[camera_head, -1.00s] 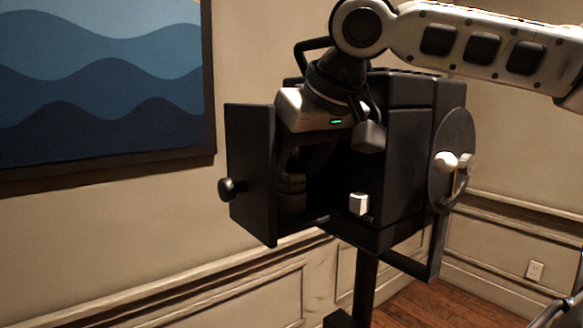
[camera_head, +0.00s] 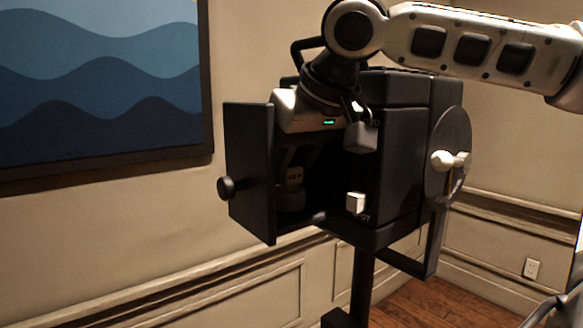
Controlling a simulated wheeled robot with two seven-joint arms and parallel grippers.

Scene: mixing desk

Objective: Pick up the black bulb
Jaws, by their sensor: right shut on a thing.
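The black bulb (camera_head: 292,199) is a dark, ribbed piece with a paler band, deep in the shadow of the open black lamp housing (camera_head: 398,150). My right gripper (camera_head: 292,165) reaches in from above, its pale body with a green light at the top of the opening. Its fingers are mostly hidden in shadow; it is shut on the bulb, which hangs roughly upright inside the housing. Whether the bulb touches the housing floor cannot be told. My left gripper is not in view.
The housing's door (camera_head: 251,175) stands open on the left, with a round knob (camera_head: 226,187). A small white switch (camera_head: 355,203) sits on the lower front. A round disc with a pale knob (camera_head: 442,160) is on the right side. A stand (camera_head: 362,285) holds the housing.

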